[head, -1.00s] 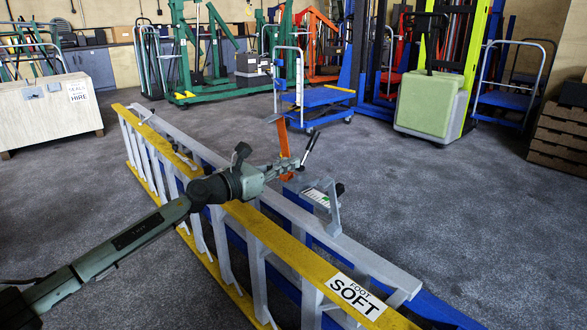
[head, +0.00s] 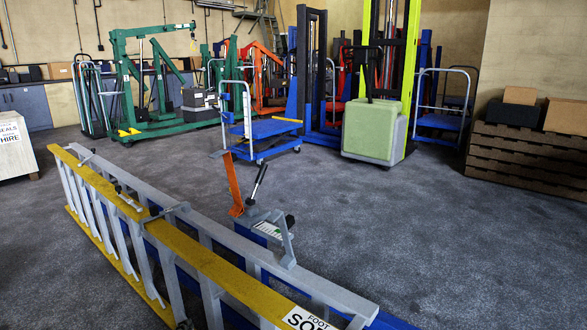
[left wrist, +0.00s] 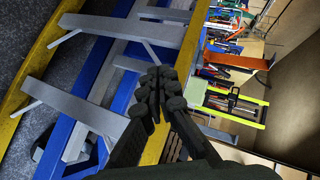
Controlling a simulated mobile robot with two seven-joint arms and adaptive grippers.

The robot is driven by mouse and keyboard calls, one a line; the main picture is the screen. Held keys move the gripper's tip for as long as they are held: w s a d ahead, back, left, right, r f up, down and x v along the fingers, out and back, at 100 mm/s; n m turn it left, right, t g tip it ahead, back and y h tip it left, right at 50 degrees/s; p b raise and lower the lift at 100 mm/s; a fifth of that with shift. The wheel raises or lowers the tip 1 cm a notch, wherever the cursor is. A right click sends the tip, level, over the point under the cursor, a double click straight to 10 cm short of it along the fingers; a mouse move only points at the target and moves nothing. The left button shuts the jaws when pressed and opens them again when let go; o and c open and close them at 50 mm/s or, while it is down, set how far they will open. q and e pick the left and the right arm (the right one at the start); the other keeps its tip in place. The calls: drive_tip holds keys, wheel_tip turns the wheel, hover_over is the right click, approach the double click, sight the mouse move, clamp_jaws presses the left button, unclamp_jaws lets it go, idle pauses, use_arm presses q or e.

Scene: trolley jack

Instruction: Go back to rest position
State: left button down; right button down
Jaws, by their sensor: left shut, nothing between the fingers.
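My left gripper (left wrist: 155,92) shows in the left wrist view with its black fingers together and nothing between them. The yellow and grey stepladder (left wrist: 130,28) lies beyond the fingers there. In the head view the left arm no longer crosses the middle; only a small dark part at the bottom edge may be mine. The trolley jack's grey head (head: 272,226) stands behind the ladder, with an orange upright (head: 233,185) and a black-gripped lever (head: 258,182). Its blue frame is partly hidden by the ladder. My right gripper is not in view.
The stepladder (head: 205,262) runs diagonally across the front left. A blue trolley (head: 272,129), a green hoist (head: 145,85) and a pale green stacker (head: 374,130) stand behind. Brown crates (head: 525,155) are at right. The carpet (head: 450,235) at front right is clear.

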use_arm(q)
drive_tip(key=s+f+n+g, duration=0.3)
drive_tip(key=s+f, duration=0.3)
drive_tip(key=s, duration=0.4)
drive_tip(key=s+f+n+g, duration=0.4)
drive_tip(key=s+f, duration=0.3)
drive_tip(key=s, duration=0.3)
drive_tip(key=s+a+f+n+g, duration=0.1)
drive_tip(key=s+f+n+g, duration=0.2)
drive_tip(key=s+f, duration=0.4)
drive_tip(key=s+n, duration=0.1)
drive_tip(key=s, duration=0.2)
drive_tip(key=shift+s+n+h, duration=0.3)
drive_tip(key=shift+s, duration=0.1)
drive_tip(key=shift+a, duration=0.1)
